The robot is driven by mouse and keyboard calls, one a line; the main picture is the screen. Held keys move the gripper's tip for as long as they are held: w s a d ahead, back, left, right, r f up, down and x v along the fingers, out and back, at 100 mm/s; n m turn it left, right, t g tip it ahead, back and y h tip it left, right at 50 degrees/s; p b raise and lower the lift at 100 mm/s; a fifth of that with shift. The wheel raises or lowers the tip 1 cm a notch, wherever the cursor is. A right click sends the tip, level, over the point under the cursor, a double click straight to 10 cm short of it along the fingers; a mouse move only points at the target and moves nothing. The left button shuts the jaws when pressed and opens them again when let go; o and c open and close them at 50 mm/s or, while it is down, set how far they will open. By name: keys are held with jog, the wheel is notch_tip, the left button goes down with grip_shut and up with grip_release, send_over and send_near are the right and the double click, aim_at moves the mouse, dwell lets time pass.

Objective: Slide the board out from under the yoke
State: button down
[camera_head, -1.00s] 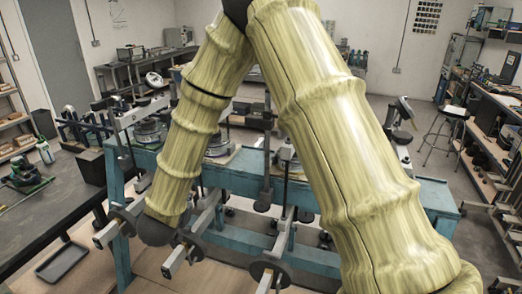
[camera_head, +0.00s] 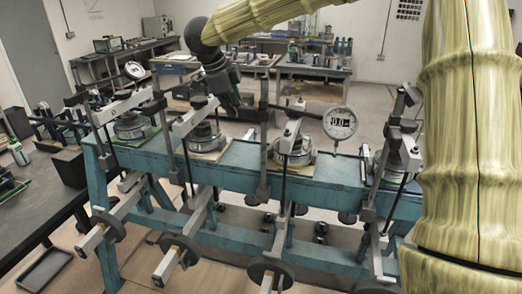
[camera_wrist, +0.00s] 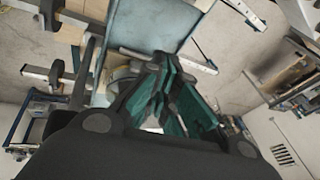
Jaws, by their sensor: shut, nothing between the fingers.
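My gripper (camera_head: 234,106) is dark and points down behind the second lever frame from the left, near its yoke (camera_head: 194,116). In the wrist view its green-padded fingers (camera_wrist: 168,112) are together, with nothing seen between them. A thin tan board (camera_head: 216,153) lies on the blue bench beneath that frame's round metal cell (camera_head: 204,138). A green board (camera_head: 150,138) lies under the leftmost cell (camera_head: 131,125). I cannot tell which board the task means, nor whether my gripper touches anything.
The blue bench (camera_head: 238,156) carries several lever frames with upright posts and hanging weights (camera_head: 270,270) in front. Bare bench top shows between the second and third cells.

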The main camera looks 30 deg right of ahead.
jog(key=d+f+m+y, duration=0.2)
jog(key=d+f+y, duration=0.1)
jog(key=f+y, duration=0.1)
jog(key=p, duration=0.4)
send_near(259, 158)
jog(key=shift+g, duration=0.3)
jog(key=w+f, duration=0.1)
jog(key=w+a+f, duration=0.1)
jog(key=f, duration=0.1)
jog(key=w+a+f, duration=0.1)
jog(key=f, duration=0.1)
jog(key=shift+w+a+f, duration=0.1)
jog(key=shift+w+f, duration=0.1)
jog(key=shift+s+d+f, duration=0.15)
jog(key=shift+d, duration=0.05)
jog(key=shift+s+d+p, duration=0.95)
jog(key=shift+s, duration=0.25)
jog(key=shift+s+d+f, duration=0.1)
jog(key=shift+d+f, duration=0.05)
jog(key=shift+f, duration=0.05)
jog(key=shift+s, duration=0.1)
